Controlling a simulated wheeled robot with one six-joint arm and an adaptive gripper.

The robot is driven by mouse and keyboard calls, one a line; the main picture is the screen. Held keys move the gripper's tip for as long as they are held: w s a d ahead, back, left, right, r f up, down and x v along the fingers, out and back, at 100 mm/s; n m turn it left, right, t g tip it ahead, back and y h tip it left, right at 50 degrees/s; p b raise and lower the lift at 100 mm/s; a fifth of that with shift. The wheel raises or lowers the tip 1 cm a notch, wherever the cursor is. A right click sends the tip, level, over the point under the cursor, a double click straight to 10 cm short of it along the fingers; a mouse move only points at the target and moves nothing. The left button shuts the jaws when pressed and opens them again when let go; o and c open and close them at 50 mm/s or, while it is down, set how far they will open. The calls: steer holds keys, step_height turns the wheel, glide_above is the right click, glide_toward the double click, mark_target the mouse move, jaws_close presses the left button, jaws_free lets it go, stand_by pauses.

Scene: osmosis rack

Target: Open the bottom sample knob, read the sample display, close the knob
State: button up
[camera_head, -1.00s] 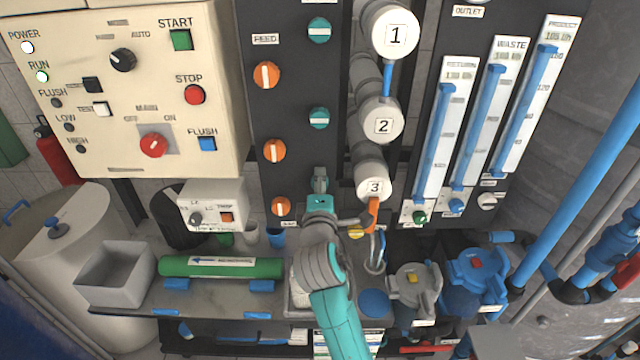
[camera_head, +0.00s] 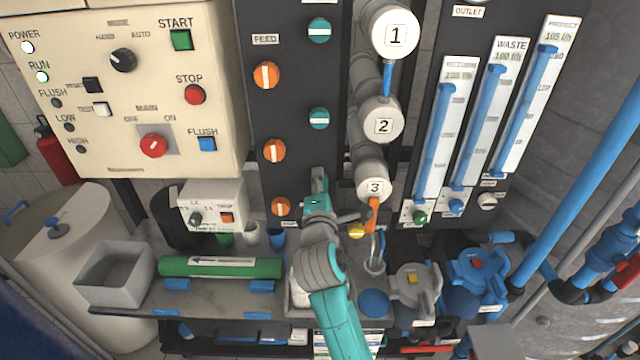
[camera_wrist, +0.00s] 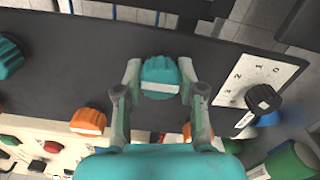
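The bottom sample knob (camera_wrist: 160,72) is teal with a pale bar, on the dark panel. In the wrist view it sits between the two fingers of my gripper (camera_wrist: 160,85), one on each side and seemingly touching it. The bar runs across the picture from finger to finger. In the head view my gripper (camera_head: 319,183) covers the knob at the panel's lower part. Two other teal knobs, top (camera_head: 319,30) and middle (camera_head: 319,118), have level bars. A small white box (camera_head: 212,205) carries a dark dial, an orange switch and small writing I cannot read surely.
Orange knobs (camera_head: 266,75) line the panel's left side. White cylinders numbered 1 to 3 (camera_head: 381,122) stand right of my gripper. A yellow knob (camera_head: 356,230) and an orange handle (camera_head: 373,213) are close by. A bench (camera_head: 215,293) with a green cylinder (camera_head: 221,267) lies below.

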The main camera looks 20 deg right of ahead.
steer(key=o, duration=0.4)
steer(key=v, duration=1.2)
steer(key=shift+f, duration=0.1)
